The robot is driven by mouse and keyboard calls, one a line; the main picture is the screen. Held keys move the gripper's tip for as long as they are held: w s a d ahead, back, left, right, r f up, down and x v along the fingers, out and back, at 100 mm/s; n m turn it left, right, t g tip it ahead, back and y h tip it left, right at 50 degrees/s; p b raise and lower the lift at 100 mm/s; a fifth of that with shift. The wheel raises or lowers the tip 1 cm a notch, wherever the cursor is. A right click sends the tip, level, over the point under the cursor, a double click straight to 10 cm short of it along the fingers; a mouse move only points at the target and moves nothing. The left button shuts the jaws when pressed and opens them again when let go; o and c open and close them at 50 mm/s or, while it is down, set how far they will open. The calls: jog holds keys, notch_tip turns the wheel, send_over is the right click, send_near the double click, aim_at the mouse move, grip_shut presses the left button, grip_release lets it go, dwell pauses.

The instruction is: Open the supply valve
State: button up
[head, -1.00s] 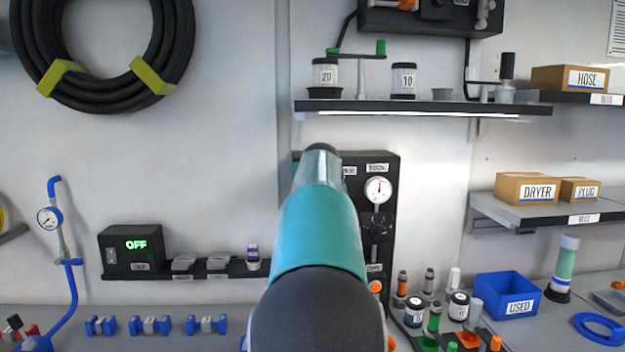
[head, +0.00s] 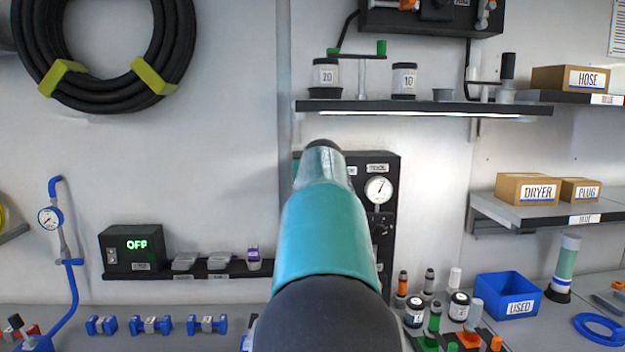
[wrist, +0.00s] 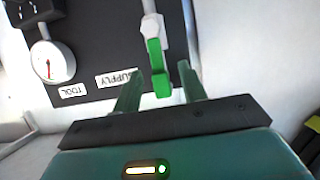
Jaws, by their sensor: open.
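In the wrist view, the supply valve's green handle (wrist: 156,66) hangs from a white fitting on the black panel (wrist: 98,22), next to the "SUPPLY" label (wrist: 118,79). My gripper (wrist: 160,70) is open, its two green fingers on either side of the handle's end. A gap shows on both sides of the handle; I cannot tell its depth between the fingers. In the head view, my arm covers the valve and gripper. The panel's right part (head: 388,165) shows there, with a "TOOL" label and a round gauge (head: 378,190).
A shelf (head: 420,106) with jars hangs above the panel. A black "OFF" box (head: 130,248) sits on a ledge at left. At lower right are small bottles, a blue "USED" bin (head: 507,297) and a shelf (head: 550,212) with boxes.

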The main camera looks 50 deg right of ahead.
jog(key=v, duration=1.1)
jog(key=w+a+f+n+y, duration=0.1)
jog(key=a+f+n+y, duration=0.1)
jog(key=a+f, duration=0.5)
jog(key=w+a+f+n+y, duration=0.1)
jog(key=a+f+y, duration=0.15)
jog(key=a, duration=0.85)
jog(key=w+a+f+n+y, duration=0.1)
jog(key=a+f+n+y, duration=0.15)
jog(key=a+f, duration=0.4)
jog(key=s+a+f+n+g+y, duration=0.1)
jog(key=s+a+f, duration=0.4)
jog(key=a, duration=0.5)
jog(key=s+a+f+n+g+y, duration=0.2)
jog(key=s+a+f, duration=0.4)
jog(key=a+f, duration=0.3)
jog(key=shift+s+a+f+n, duration=0.25)
jog(key=shift+a+n, duration=0.3)
jog(key=shift+a, duration=0.55)
jog(key=shift+r, duration=0.1)
jog(key=shift+c, duration=0.6)
